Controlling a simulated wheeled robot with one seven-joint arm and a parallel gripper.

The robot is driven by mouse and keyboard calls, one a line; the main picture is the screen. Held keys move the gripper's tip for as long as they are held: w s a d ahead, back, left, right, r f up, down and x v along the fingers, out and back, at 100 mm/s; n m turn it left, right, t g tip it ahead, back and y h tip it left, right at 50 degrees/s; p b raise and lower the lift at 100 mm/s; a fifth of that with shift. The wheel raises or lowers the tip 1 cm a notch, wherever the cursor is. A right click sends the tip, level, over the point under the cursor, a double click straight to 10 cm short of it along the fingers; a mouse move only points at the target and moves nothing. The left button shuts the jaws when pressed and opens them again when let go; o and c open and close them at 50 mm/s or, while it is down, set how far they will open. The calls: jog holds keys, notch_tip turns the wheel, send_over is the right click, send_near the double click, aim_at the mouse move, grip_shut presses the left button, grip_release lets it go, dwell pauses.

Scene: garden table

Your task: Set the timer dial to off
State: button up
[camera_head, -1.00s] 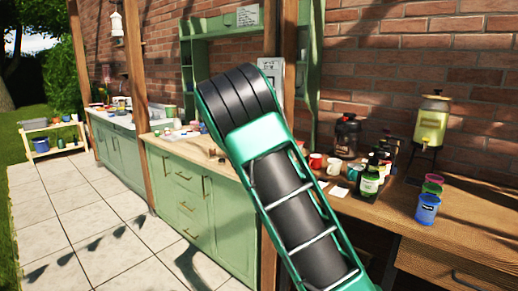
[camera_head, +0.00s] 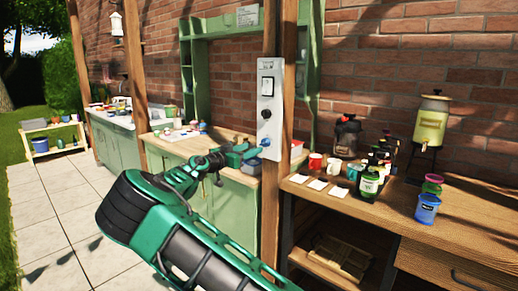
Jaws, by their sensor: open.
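A pale grey control panel (camera_head: 270,130) is fixed upright on a wooden post. It carries a rocker switch (camera_head: 267,87) near the top, a small dark round part (camera_head: 266,113) at mid-height and a small blue knob (camera_head: 265,142) low down. Which part is the timer dial, and its setting, are too small to tell. My green gripper (camera_head: 248,153) is open at the left of the panel's lower part, close to the blue knob. I cannot tell whether it touches the knob. My arm comes up from the bottom of the picture.
The wooden post (camera_head: 270,210) stands between the green cabinets (camera_head: 235,215) and the wooden workbench (camera_head: 470,215). Mugs, bottles, blue cup (camera_head: 428,208) and drink dispenser (camera_head: 432,122) stand on the bench. The paved floor (camera_head: 50,215) at left is clear.

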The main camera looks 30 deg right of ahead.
aim_at(262, 144)
jog(key=x, duration=0.7)
jog(key=shift+d+f, duration=0.1)
jog(key=shift+d, duration=0.05)
jog(key=c, duration=1)
jog(key=shift+c, duration=0.2)
jog(key=shift+n, duration=0.3)
jog(key=n, duration=0.5)
jog(key=shift+w+n, duration=0.1)
jog(key=shift+n, duration=0.2)
jog(key=n, duration=0.4)
jog(key=shift+n, duration=0.4)
